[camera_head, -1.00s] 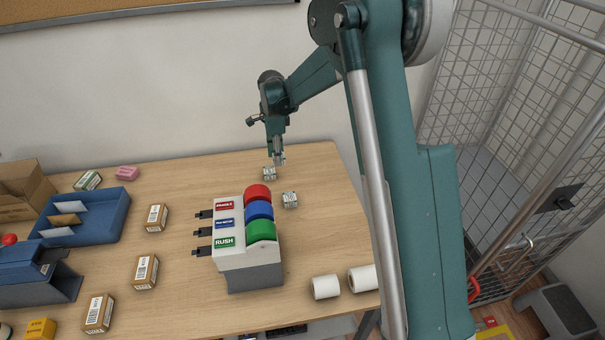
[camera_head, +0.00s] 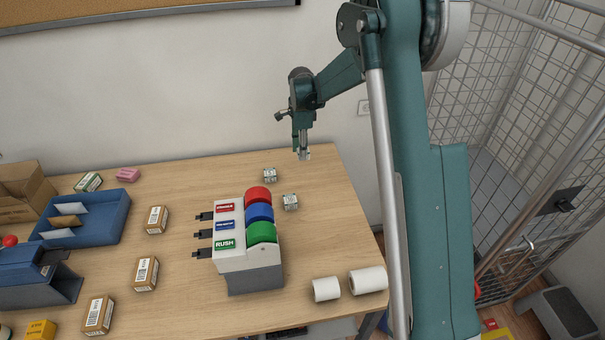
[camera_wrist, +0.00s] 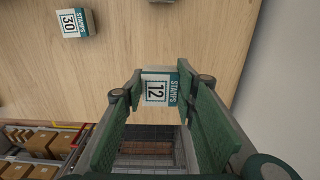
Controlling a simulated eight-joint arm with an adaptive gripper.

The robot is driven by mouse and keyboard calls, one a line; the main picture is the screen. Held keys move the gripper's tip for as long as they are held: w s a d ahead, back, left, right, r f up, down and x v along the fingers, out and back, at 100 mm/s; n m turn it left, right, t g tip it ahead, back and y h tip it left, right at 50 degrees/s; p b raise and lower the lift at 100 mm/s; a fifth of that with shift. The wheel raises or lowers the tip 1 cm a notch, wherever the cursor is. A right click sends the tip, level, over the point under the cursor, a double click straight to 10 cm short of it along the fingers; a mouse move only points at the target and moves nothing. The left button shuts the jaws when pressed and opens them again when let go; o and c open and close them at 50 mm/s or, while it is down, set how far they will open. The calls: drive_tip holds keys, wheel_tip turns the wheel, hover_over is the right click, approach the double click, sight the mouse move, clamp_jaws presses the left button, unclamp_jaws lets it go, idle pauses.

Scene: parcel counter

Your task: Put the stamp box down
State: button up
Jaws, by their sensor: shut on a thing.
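My gripper (camera_head: 303,152) is over the back right corner of the counter (camera_head: 335,200). It is shut on a small white stamp box with a teal band, marked "STAMPS 12" (camera_wrist: 158,88), between the two green fingers in the wrist view. In the head view the held box (camera_head: 304,156) is tiny and partly hidden by the fingers. I cannot tell whether it touches the counter. Two more small stamp boxes stand on the counter, one to the gripper's left (camera_head: 270,174) and one nearer the front (camera_head: 290,201). A stamp box marked "30" (camera_wrist: 75,22) shows in the wrist view.
The stamp dispenser with red, blue and green rolls (camera_head: 248,250) stands in mid-counter. Two white rolls (camera_head: 327,289) lie at the front right. Brown parcels (camera_head: 145,273) and a blue tray (camera_head: 122,205) are left. A wire cage (camera_head: 520,120) stands right, beyond the counter edge.

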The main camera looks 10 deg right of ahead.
hover_over(301, 175)
drive_tip(key=shift+f, duration=3.05)
drive_tip(key=shift+f, duration=1.85)
drive_tip(key=shift+f, duration=0.15)
drive_tip(key=o, duration=0.9)
drive_tip(key=shift+c, duration=0.2)
drive_tip(key=shift+o, duration=0.2)
wheel_tip(301, 175, up, 12)
drive_tip(key=shift+r, duration=0.15)
